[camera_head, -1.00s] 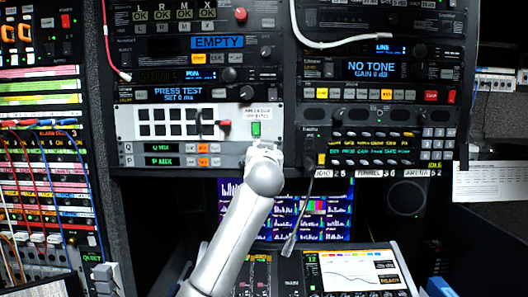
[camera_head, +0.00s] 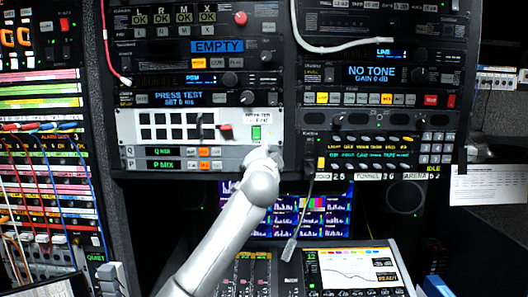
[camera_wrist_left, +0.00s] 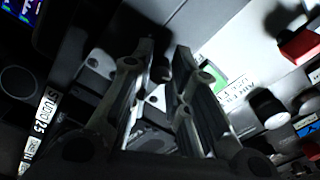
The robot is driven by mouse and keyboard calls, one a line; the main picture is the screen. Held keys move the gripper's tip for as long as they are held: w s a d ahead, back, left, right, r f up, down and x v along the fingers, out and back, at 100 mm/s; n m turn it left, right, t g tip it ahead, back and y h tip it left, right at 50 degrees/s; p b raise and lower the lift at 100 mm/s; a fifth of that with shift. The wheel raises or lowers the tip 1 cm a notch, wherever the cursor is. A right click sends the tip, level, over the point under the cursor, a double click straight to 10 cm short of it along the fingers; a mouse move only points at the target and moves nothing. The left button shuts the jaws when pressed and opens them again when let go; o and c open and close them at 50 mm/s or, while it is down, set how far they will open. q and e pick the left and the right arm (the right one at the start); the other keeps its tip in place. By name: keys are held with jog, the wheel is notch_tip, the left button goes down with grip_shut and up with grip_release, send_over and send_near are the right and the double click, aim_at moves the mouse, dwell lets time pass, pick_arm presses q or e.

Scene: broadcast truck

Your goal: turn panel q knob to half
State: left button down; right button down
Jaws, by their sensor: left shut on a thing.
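The Q panel row (camera_head: 162,151), with a green display and orange buttons, sits just above the P MIX row in the left rack. My left arm reaches up to the right end of these rows, and its wrist hides that end and the gripper there. In the left wrist view, my left gripper (camera_wrist_left: 160,95) has its two dark fingers close around a small dark part at the panel, taken as the Q knob. The fingers cover most of it, so its pointer angle cannot be read. My right gripper is not in view.
A black knob (camera_wrist_left: 268,107) stands on the pale panel beside the fingers. A red-tipped switch (camera_head: 225,127) and a lit green button (camera_head: 256,132) are just above. A loose cable (camera_head: 300,215) hangs to the right. A console (camera_head: 345,270) lies below.

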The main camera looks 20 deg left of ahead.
pick_arm(q)
jog(key=shift+f+m+p, duration=0.15)
jog(key=shift+m+p, duration=0.1)
jog(key=shift+m, duration=0.6)
jog(key=shift+f+m+p, duration=0.15)
jog(key=shift+m+p, duration=0.1)
jog(key=shift+m, duration=0.6)
jog(key=c, duration=1.6)
grip_release()
jog(key=shift+c, duration=0.2)
jog(key=o, duration=0.3)
jog(key=shift+r, duration=0.15)
jog(key=v, duration=1.2)
